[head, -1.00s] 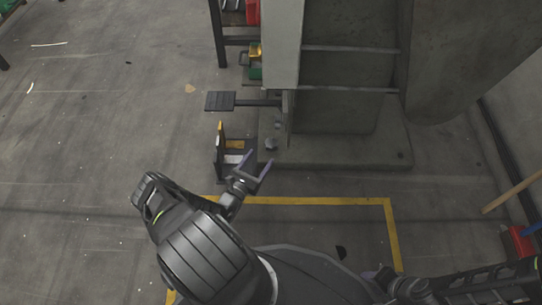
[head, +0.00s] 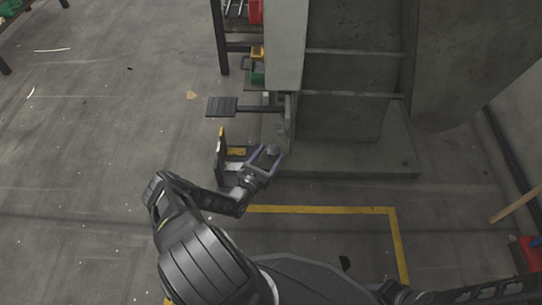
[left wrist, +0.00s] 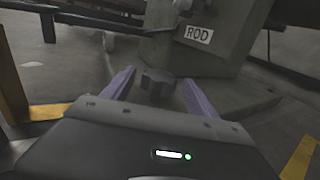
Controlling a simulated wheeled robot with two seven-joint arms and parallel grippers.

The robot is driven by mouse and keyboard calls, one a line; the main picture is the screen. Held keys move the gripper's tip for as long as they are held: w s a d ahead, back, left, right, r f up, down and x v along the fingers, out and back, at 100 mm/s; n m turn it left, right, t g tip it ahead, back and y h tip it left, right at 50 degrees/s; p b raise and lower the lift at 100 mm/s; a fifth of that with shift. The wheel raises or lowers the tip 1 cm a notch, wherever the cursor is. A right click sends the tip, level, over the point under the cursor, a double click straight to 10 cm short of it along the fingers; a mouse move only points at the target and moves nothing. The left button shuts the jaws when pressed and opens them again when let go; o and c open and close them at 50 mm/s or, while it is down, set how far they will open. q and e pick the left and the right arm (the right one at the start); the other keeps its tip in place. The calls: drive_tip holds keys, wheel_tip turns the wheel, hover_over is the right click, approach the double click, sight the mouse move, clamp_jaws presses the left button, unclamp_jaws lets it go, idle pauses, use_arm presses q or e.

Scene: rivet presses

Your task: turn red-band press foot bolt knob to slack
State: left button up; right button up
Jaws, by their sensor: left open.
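The foot bolt knob (head: 272,150) is a small grey knob low at the front of the grey press (head: 345,95). In the left wrist view it is a dark lobed knob (left wrist: 157,82) at the foot of the press column. My left gripper (head: 267,153) is open, with its purple fingers on either side of the knob. In the left wrist view the fingertips (left wrist: 158,77) have a gap to the knob on both sides. My right gripper (head: 392,291) is low at the right, and its jaws are unclear. No red band shows on this press.
A foot pedal (head: 222,106) sticks out left of the press. A yellow-and-black upright bracket (head: 220,152) stands just left of my left gripper. A "ROD" label (left wrist: 199,34) is on the press. Yellow floor lines (head: 330,210) mark the front.

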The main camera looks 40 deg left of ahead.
use_arm(q)
drive_tip(key=shift+w+a, duration=0.15)
drive_tip(key=shift+w, duration=0.5)
drive_tip(key=c, duration=1.4)
